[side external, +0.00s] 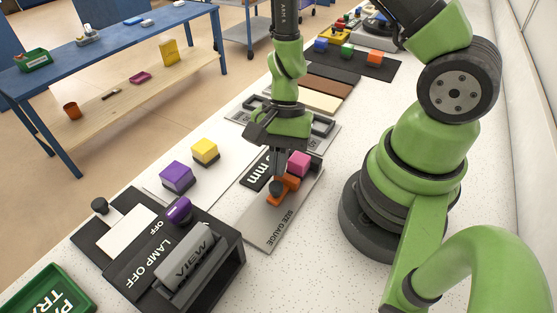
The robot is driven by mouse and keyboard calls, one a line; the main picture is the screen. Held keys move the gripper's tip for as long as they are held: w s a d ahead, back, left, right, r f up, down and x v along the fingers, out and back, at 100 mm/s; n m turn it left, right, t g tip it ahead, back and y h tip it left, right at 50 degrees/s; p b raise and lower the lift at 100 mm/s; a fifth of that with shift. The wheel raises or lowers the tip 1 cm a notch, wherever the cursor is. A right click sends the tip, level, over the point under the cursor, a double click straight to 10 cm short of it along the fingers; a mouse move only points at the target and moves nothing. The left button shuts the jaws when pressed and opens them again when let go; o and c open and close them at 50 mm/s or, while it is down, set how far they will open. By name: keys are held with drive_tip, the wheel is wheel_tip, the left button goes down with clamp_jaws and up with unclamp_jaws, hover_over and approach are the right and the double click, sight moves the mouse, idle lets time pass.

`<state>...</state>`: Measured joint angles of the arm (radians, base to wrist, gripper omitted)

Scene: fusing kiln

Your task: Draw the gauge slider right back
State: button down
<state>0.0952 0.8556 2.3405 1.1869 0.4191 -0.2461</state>
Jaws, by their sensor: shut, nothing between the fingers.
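The size gauge (268,232) is a grey plate on the white worktop, lettered SIZE GAUGE. Its orange slider (290,186) carries a dark knob and sits near the middle of the plate. A pink block (299,163) is just behind the slider; I cannot tell whether they touch. My gripper (279,182) points down at the slider's dark knob with its fingers shut and nothing between them. The fingertips are at or just above the knob; contact cannot be told from this view.
A black label marked mm (255,168) lies left of the gauge. Yellow (205,151) and purple (177,177) blocks stand further left. A black lamp unit (190,262) is in front, and a green tray (50,296) is at bottom left. Coloured strips and blocks lie behind.

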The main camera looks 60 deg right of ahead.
idle(0.3)
drive_tip(key=shift+a, duration=1.75)
drive_tip(key=w+d+r, duration=0.2)
drive_tip(key=d+r, duration=0.7)
drive_tip(key=x, duration=0.9)
drive_tip(key=shift+w+a+f, duration=0.15)
drive_tip(key=shift+a+f, duration=0.2)
drive_tip(key=shift+s+a+f, duration=0.1)
drive_tip(key=shift+s+a, duration=0.1)
drive_tip(key=shift+a, duration=0.4)
drive_tip(key=shift+s+a+f, duration=0.1)
drive_tip(key=shift+s+a, duration=0.1)
drive_tip(key=shift+a, duration=0.45)
drive_tip(key=shift+s+a, duration=0.2)
drive_tip(key=shift+a, duration=0.5)
